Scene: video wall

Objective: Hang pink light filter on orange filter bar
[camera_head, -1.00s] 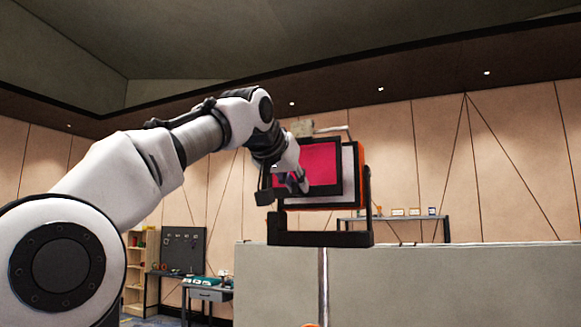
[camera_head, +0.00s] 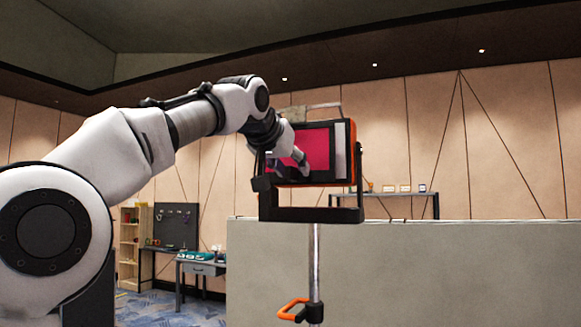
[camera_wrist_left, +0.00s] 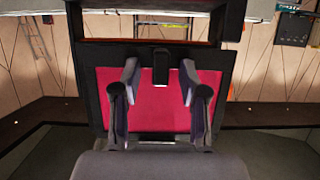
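The pink light filter (camera_head: 318,141), a pink sheet in a black frame, stands upright against the front of an orange-edged studio light (camera_head: 353,150). The filter also fills the middle of the left wrist view (camera_wrist_left: 150,105). An orange strip (camera_wrist_left: 140,43) shows beyond its frame there. I cannot tell which part is the orange filter bar or whether the frame hooks on it. My left gripper (camera_head: 300,168) is in front of the filter. In the wrist view its fingers (camera_wrist_left: 160,72) are apart, either side of a black tab, with gaps. My right gripper is not in view.
The light sits in a black yoke (camera_head: 310,214) on a metal pole (camera_head: 315,262) with an orange-handled clamp (camera_head: 292,309). A grey partition (camera_head: 430,270) stands behind. Shelves (camera_head: 130,245) and a desk (camera_head: 200,268) are at the back left.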

